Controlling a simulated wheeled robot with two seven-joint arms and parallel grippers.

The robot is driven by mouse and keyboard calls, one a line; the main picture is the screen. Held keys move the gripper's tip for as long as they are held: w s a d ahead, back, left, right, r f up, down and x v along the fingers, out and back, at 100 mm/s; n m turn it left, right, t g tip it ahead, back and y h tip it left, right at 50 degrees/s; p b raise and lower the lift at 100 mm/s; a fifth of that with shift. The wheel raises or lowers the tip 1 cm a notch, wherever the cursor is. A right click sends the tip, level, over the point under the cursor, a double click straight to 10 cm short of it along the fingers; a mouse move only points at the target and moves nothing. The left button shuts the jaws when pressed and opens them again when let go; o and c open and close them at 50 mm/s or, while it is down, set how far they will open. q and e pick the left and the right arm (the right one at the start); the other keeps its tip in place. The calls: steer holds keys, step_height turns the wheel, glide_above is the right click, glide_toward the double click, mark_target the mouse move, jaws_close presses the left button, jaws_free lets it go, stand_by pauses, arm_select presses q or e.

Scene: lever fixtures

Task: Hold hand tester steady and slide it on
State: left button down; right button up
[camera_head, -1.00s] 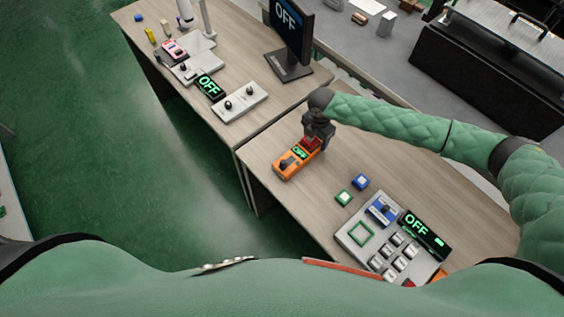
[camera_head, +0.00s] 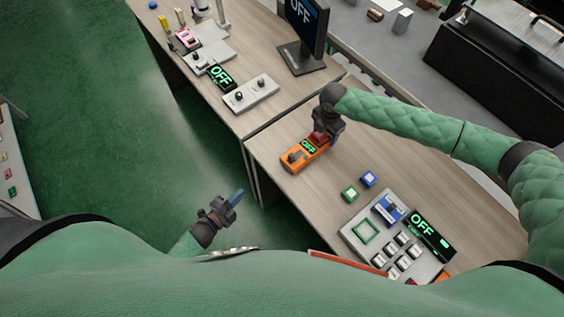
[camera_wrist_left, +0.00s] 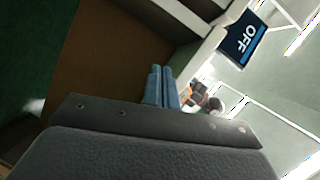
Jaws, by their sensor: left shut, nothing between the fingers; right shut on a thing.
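The hand tester is an orange box (camera_head: 295,160) with a dark slider knob and a small green "OFF" display. It lies on the near wooden table, close to its left edge. My right gripper (camera_head: 322,138) is shut on the tester's far end, at a red part. My left gripper (camera_head: 236,196) is shut and empty, over the green floor, left of and below the table's edge and apart from the tester. Its blue fingers (camera_wrist_left: 161,86) touch each other in the left wrist view. In that view a small orange patch shows beyond the fingers, partly hidden.
On the near table (camera_head: 300,205) are a green button block (camera_head: 350,193), a blue button block (camera_head: 368,179) and a grey panel (camera_head: 362,246) with an "OFF" display. The second table holds a monitor (camera_head: 304,30) and a two-knob box (camera_head: 251,95).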

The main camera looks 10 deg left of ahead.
arm_select(q)
steer(key=s+d+r+m+h, duration=0.1)
steer(key=d+r+m+h, duration=0.1)
steer(key=r, duration=0.5)
steer(key=s+d+r+m+h, duration=0.1)
steer(key=d+r+m+h, duration=0.1)
steer(key=r, duration=0.4)
steer(key=d+m, duration=0.1)
steer(key=m, duration=0.1)
steer(key=shift+s+r+m+h, duration=0.3)
steer(key=shift+r+h, duration=0.05)
steer(key=shift+h, duration=0.05)
steer(key=shift+w+d, duration=0.1)
steer(key=x, duration=1.4)
steer(key=shift+f, duration=0.1)
steer(key=shift+x, duration=2.05)
arm_select(e)
steer(key=shift+s, duration=0.1)
steer(key=shift+a, duration=0.1)
